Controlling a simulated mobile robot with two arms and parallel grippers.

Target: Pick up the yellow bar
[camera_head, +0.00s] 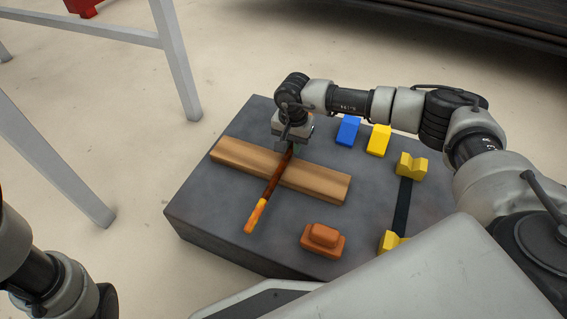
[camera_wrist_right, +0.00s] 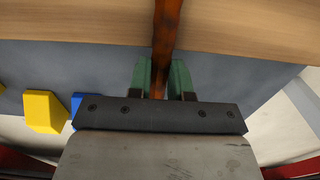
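The bar (camera_head: 270,188) is a thin rod, rusty brown along most of its length and orange-yellow at its near end. It lies across the wooden plank (camera_head: 325,183), its near end reaching past the plank over the dark block. My right gripper (camera_head: 291,149) is at the bar's far end, just beyond the plank. In the right wrist view, the green fingers (camera_wrist_right: 165,80) stand close on both sides of the bar (camera_wrist_right: 165,35), which fills the gap between them. Whether the bar is lifted off the plank cannot be told. Of my left arm, only links show at lower left; its gripper is out of view.
The dark grey block (camera_head: 215,206) carries everything. A blue block (camera_head: 348,131) and a yellow block (camera_head: 379,140) stand behind the plank. Yellow V-shaped supports (camera_head: 411,166) are at the right, and an orange stepped piece (camera_head: 323,240) is in front. Grey metal legs (camera_head: 178,65) stand left.

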